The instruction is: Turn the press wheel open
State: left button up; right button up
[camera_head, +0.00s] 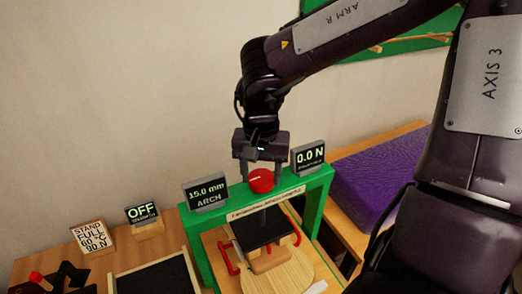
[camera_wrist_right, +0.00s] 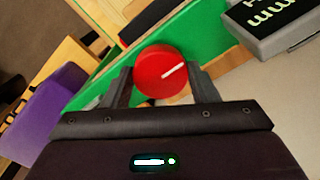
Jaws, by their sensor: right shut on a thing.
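The red press wheel (camera_head: 261,180) sits on top of the green press frame (camera_head: 319,183), with a white mark on its face. It also shows in the right wrist view (camera_wrist_right: 158,72), between the two fingers. My right gripper (camera_head: 262,172) comes down from above and is shut on the wheel, one finger on each side. Below the frame, a black pressing plate (camera_head: 262,229) stands over a pale wooden violin plate (camera_head: 285,277). My left gripper is in neither view.
Displays on the frame read 15.0 mm ARCH (camera_head: 206,194) and 0.0 N (camera_head: 309,157). An OFF display (camera_head: 141,213) and a card (camera_head: 90,236) stand to the left. A purple block (camera_head: 380,175) lies to the right. A black-topped board (camera_head: 155,277) is at the front left.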

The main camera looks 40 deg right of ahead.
aim_at(261, 177)
jog(key=o, duration=1)
jog(key=shift+c, duration=0.2)
notch_tip(261, 177, up, 8)
jog(key=shift+f+b, duration=0.1)
jog(key=shift+b, duration=0.4)
